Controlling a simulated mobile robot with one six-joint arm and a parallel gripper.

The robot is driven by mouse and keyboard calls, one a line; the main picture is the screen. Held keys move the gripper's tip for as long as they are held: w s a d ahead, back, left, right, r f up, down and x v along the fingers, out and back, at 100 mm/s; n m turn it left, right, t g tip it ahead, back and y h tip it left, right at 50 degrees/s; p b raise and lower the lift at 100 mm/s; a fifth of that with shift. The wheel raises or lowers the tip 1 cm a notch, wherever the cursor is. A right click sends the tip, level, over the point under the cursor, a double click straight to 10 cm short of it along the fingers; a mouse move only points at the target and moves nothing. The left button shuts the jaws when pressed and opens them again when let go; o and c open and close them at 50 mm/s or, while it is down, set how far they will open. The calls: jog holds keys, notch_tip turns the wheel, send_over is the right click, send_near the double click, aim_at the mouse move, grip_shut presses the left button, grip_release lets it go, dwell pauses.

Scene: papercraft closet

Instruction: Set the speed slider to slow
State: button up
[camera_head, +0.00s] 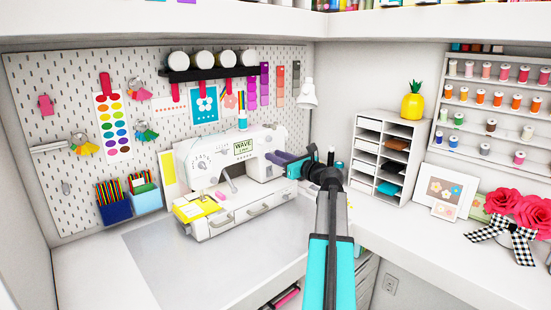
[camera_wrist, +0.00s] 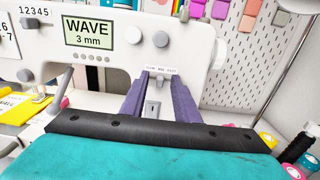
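The white sewing machine (camera_head: 225,170) stands on the counter against the pegboard. Its screen (camera_wrist: 89,33) reads "WAVE 3 mm". Below two round knobs, a small label (camera_wrist: 161,70) reads "SLOW MED FAST", the speed slider's scale. My gripper (camera_wrist: 158,82) has its two purple fingers apart, with a gap between them, pointing at the machine's front just at this label. A small grey piece (camera_wrist: 152,108) shows between the fingers; I cannot tell the slider's setting or any contact. In the head view my gripper (camera_head: 276,158) is at the machine's right end.
A yellow piece (camera_head: 195,208) lies at the machine's left base. Several thread spools (camera_wrist: 267,140) stand close at the lower right of the wrist view. A white lamp (camera_head: 307,93) hangs behind my gripper. The grey mat (camera_head: 160,265) in front is clear.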

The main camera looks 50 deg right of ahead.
grip_shut()
jog(key=shift+a, duration=0.1)
jog(key=shift+w+a+f+p, duration=0.1)
jog(key=shift+a+p, duration=0.5)
jog(key=shift+a, duration=0.5)
grip_release()
jog(key=shift+a, duration=0.15)
